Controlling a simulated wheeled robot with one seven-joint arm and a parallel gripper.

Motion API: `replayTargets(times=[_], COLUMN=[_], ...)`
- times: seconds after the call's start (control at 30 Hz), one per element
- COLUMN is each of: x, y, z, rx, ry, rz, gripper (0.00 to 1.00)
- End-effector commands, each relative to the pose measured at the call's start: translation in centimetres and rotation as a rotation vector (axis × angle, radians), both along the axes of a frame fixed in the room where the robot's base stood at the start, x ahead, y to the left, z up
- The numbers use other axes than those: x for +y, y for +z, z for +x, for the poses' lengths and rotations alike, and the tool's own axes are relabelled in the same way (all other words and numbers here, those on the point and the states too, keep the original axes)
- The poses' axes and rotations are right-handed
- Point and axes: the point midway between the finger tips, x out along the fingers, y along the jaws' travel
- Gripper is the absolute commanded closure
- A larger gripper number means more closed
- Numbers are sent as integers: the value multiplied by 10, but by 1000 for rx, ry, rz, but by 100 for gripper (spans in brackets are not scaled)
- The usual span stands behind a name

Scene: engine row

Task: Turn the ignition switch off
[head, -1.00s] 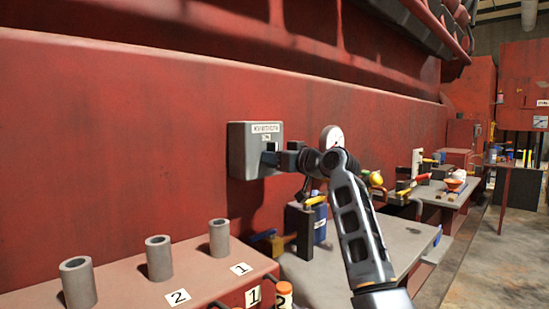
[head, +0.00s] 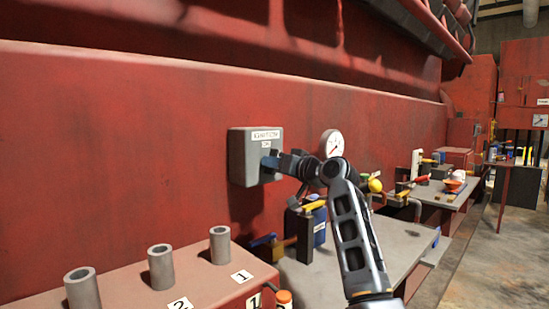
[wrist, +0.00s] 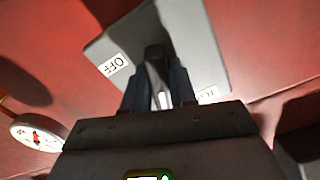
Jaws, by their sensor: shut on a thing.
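The ignition switch is a grey box (head: 243,146) on the red wall, with a label on top and a small "ON" tag below it in the head view. In the wrist view its grey face (wrist: 122,42) shows an "OFF" tag (wrist: 113,64) on the left and another tag (wrist: 207,94), partly hidden, on the right. My gripper (head: 268,163) is at the front of the box. In the wrist view my gripper (wrist: 157,74) is shut on the dark switch lever (wrist: 154,51), which stands between its fingers. The lever's exact angle is hard to tell.
A round gauge (head: 332,144) is on the wall just right of the box. Below left, grey cylinders (head: 160,266) stand on a red bench. A cluttered grey table (head: 330,275) lies below my arm. The wall left of the box is clear.

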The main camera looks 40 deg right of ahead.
Motion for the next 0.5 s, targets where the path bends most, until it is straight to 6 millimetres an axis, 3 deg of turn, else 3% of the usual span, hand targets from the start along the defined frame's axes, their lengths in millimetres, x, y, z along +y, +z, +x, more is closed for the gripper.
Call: replayTargets(times=[0.5], x=[0], y=[3], z=[0], rx=[19], ry=[0], rz=[495], gripper=[100])
